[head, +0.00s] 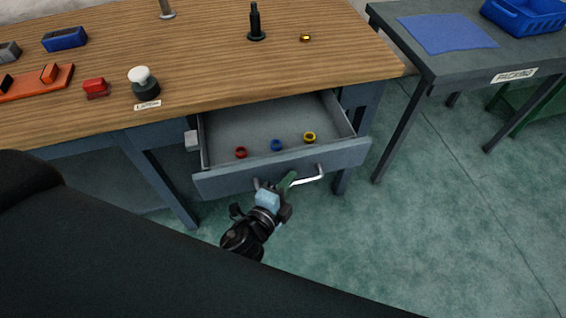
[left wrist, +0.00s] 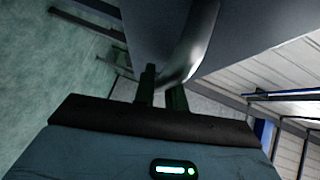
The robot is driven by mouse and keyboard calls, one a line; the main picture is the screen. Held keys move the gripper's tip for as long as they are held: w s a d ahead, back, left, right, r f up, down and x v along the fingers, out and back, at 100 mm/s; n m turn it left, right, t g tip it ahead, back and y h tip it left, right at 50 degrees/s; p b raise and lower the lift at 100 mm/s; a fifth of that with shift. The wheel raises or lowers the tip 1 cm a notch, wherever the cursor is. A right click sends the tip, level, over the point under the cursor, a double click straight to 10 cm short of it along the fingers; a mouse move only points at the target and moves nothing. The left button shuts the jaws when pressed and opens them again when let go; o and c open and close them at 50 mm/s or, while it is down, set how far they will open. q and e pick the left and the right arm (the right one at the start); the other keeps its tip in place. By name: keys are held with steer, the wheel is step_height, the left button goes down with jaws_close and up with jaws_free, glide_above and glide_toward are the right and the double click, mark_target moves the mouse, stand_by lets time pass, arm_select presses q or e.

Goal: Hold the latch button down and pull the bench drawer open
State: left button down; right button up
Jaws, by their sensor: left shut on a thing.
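The bench drawer (head: 215,183) stands open, pulled well out of the bench. It has a bright metal bar handle (head: 310,180) on its front, which also shows in the left wrist view (left wrist: 200,42). My left gripper (head: 288,182) is at the handle, and its fingers (left wrist: 162,88) are shut on the bar. The latch button (head: 140,75) has a white cap on a dark round base, on the bench top behind a small label. No gripper touches it. I cannot tell how far the cap is pressed. My right gripper is not in view.
The drawer holds a red ring (head: 241,152), a blue ring (head: 277,145) and a yellow ring (head: 310,137). The wooden bench top (head: 210,60) carries several small parts. A packing table (head: 450,65) with a blue bin (head: 525,14) stands right. Floor before the drawer is clear.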

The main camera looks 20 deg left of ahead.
arm_select(q)
steer(key=shift+s+d, duration=0.7)
steer(key=shift+s, duration=0.35)
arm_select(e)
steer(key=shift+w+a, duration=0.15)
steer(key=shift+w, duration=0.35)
arm_select(q)
steer(key=c, duration=1.7)
jaws_free()
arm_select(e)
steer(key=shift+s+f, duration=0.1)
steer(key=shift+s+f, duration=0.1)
arm_select(q)
steer(key=shift+a, duration=0.1)
